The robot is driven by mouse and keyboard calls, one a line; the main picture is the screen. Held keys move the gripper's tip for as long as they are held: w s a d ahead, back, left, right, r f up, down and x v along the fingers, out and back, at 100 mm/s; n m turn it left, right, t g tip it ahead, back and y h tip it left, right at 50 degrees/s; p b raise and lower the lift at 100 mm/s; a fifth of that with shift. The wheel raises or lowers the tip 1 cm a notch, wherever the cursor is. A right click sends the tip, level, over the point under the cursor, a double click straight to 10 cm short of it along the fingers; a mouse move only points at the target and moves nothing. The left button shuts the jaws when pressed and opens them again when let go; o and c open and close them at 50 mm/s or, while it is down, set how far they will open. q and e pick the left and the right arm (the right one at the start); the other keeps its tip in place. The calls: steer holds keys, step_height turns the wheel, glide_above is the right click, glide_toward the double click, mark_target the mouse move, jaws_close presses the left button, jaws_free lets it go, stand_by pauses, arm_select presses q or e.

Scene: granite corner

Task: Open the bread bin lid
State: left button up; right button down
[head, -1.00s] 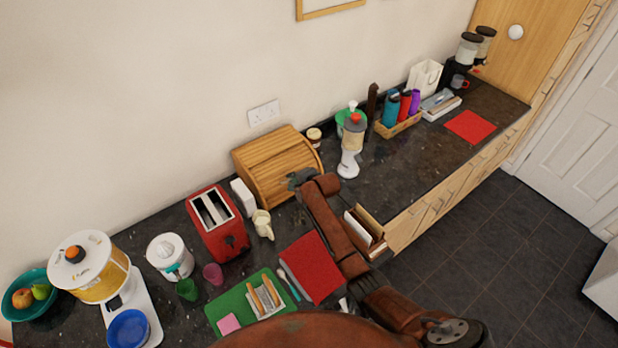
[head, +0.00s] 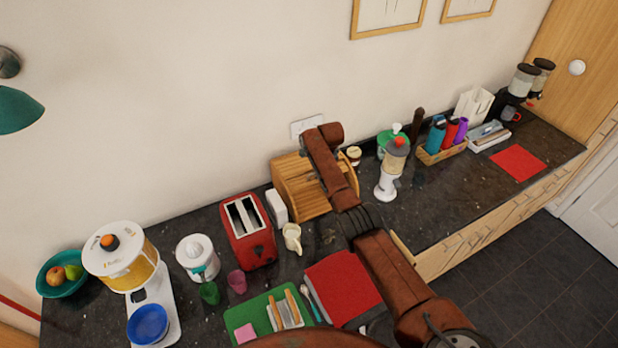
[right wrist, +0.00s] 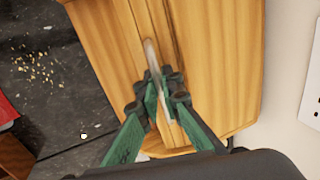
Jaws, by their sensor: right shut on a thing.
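The wooden bread bin (head: 292,184) stands against the wall, right of the red toaster, in the head view. My right arm crosses in front of it and hides much of its front and lid. My right gripper is mostly hidden behind the arm there, near the top of the bin. In the right wrist view my right gripper (right wrist: 163,92) is shut on the thin pale handle (right wrist: 151,57) of the lid, with wood of the bin (right wrist: 220,55) around it. How far the lid is raised is hard to tell. My left gripper is not in view.
A red mat (head: 343,288) lies in front. Crumbs (right wrist: 38,72) dot the counter.

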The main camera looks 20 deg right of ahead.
steer(key=shift+w+b, duration=0.25)
steer(key=shift+b, duration=0.15)
steer(key=shift+w+g, duration=0.15)
steer(key=shift+g, duration=0.15)
steer(key=shift+w+r+b, duration=0.1)
steer(key=shift+w+b, duration=0.05)
steer(key=shift+b, duration=0.15)
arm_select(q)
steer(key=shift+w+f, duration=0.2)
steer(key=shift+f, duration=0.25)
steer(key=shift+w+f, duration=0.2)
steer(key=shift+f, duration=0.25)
arm_select(e)
steer(key=c, duration=2.2)
jaws_free()
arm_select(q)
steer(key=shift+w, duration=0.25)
arm_select(e)
steer(key=shift+o, duration=0.5)
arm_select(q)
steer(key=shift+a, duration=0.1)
arm_select(e)
steer(key=shift+a, duration=0.1)
